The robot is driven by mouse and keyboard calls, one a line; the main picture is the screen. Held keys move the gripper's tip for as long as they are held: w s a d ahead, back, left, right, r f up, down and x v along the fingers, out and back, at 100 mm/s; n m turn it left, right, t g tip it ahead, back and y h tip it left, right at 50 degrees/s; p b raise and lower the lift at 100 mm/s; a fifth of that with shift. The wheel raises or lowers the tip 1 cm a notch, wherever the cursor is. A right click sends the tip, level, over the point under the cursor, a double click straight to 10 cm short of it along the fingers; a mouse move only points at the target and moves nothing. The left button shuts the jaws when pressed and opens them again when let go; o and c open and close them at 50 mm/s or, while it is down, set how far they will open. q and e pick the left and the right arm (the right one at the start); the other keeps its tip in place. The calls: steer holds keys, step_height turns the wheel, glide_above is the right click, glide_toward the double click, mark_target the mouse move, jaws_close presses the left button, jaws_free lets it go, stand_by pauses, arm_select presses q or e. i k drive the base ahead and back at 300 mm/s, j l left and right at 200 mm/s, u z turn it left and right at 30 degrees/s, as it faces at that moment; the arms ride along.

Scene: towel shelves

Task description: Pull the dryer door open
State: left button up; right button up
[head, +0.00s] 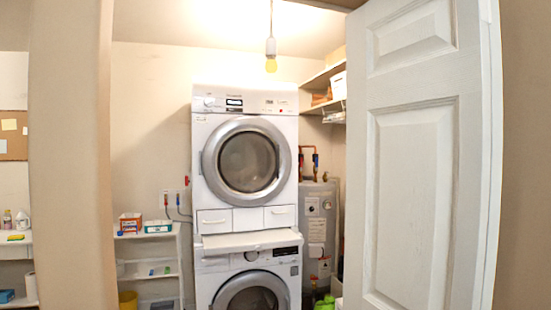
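Two white front-loading machines stand stacked in the alcove in the head view. The upper one (265,104), which looks like the dryer, has a control panel on top and a round door (246,160) with a grey ring and dark glass. This door looks shut. Below it are white drawer fronts (247,219) and a pull-out ledge (250,240). The lower machine (281,263) has its own round door (252,297), cut off by the frame's bottom. Neither of my grippers is in view.
A white panelled room door (415,160) stands open at the right, beside the alcove opening. A wall edge (75,160) bounds it at the left. A white shelf unit (150,236) with boxes and a grey tank (319,228) flank the machines.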

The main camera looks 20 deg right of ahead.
mark_target(222, 184)
steer(key=i+l, duration=0.2)
steer(key=i, duration=0.55)
steer(key=i+l, duration=0.2)
steer(key=i, duration=0.6)
steer(key=i+l+z, duration=0.1)
steer(key=i, duration=0.65)
steer(key=i+l, duration=0.25)
steer(key=i, duration=0.5)
steer(key=z, duration=0.4)
steer(key=i+z, duration=0.1)
steer(key=z, duration=0.7)
steer(key=i+z, duration=0.1)
steer(key=z, duration=0.3)
